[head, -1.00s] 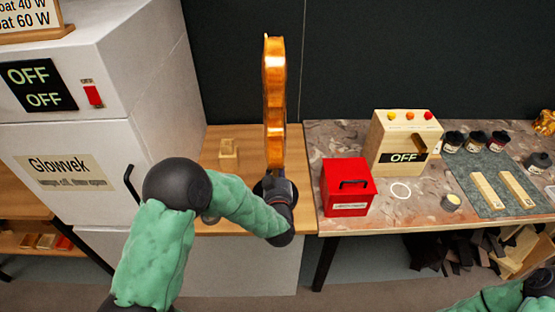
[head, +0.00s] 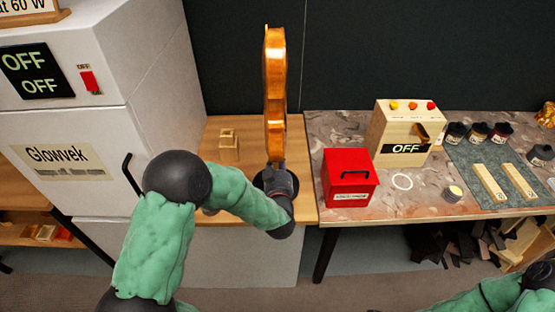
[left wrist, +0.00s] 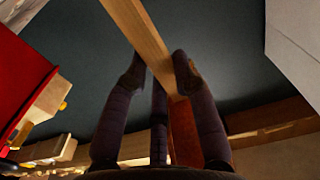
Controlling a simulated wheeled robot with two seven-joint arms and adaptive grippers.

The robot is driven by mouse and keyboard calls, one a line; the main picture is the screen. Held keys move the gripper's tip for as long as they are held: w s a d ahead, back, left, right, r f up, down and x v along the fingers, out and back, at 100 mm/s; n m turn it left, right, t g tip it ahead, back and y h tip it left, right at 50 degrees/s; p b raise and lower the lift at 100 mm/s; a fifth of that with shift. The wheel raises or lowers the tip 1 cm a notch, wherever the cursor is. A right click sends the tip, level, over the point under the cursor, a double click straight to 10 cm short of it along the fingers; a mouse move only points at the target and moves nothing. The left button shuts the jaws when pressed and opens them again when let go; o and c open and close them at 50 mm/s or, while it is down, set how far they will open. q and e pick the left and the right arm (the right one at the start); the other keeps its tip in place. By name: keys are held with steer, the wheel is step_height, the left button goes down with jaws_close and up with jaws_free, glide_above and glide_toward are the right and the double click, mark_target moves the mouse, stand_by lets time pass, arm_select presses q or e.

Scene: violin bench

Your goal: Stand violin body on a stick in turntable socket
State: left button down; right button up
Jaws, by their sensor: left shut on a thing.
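The violin body (head: 275,95) stands upright and edge-on in the head view, orange and glossy, above the wooden bench. My left gripper (head: 277,172) is at its lower end. In the left wrist view the fingers of my left gripper (left wrist: 160,75) are shut around a pale wooden stick (left wrist: 138,32), with a reddish-brown part (left wrist: 183,130) beyond. A dark round piece (head: 259,181), perhaps the turntable, shows partly behind my gripper. Its socket is hidden, so I cannot tell whether the stick is in it. My right gripper is out of view.
A small wooden block with an opening (head: 228,148) stands left of the violin. A white cabinet (head: 150,75) is close on the left. A red box (head: 350,180) and a wooden control box reading OFF (head: 405,150) stand on the right table.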

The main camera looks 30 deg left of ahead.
arm_select(q)
steer(key=shift+f+b, duration=2.5)
steer(key=shift+f, duration=0.3)
steer(key=c, duration=0.9)
jaws_free()
steer(key=shift+c, duration=0.2)
steer(key=shift+f, duration=0.1)
steer(key=v, duration=1.2)
